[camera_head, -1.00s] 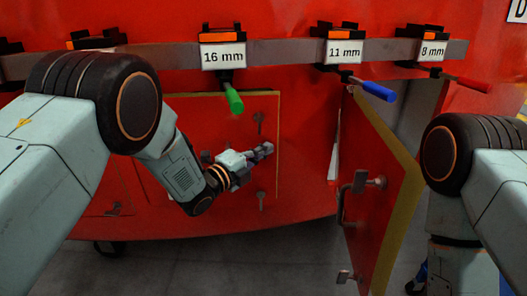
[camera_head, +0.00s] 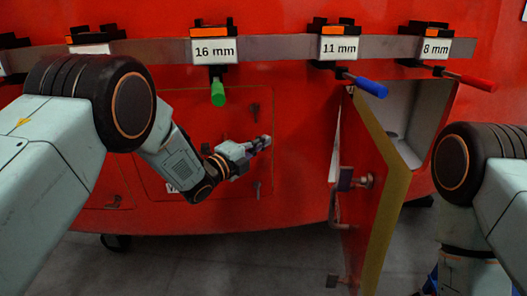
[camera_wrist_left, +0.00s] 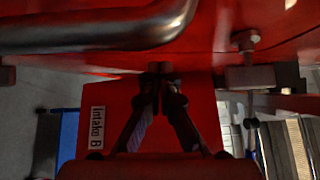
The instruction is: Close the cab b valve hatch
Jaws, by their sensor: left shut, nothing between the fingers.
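An open red hatch door (camera_head: 362,205) with a yellow edge stands out from the red nosecone at the right of the head view. It carries a handle and dark latches, and a pale recess shows behind it. I see no label naming it in the head view. My left gripper (camera_head: 265,142) is shut and empty, pointing right in front of a closed red hatch (camera_head: 222,118), apart from the open door. In the left wrist view its fingers (camera_wrist_left: 159,72) meet before a red panel (camera_wrist_left: 120,105) labelled "Intake B". My right gripper is out of view.
Clamps with green (camera_head: 218,92), blue (camera_head: 371,87) and red (camera_head: 478,82) handles hang from a grey rail (camera_head: 280,47) above the hatches. A metal bar (camera_wrist_left: 90,30) crosses the top of the left wrist view close by. Grey floor (camera_head: 240,265) lies below.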

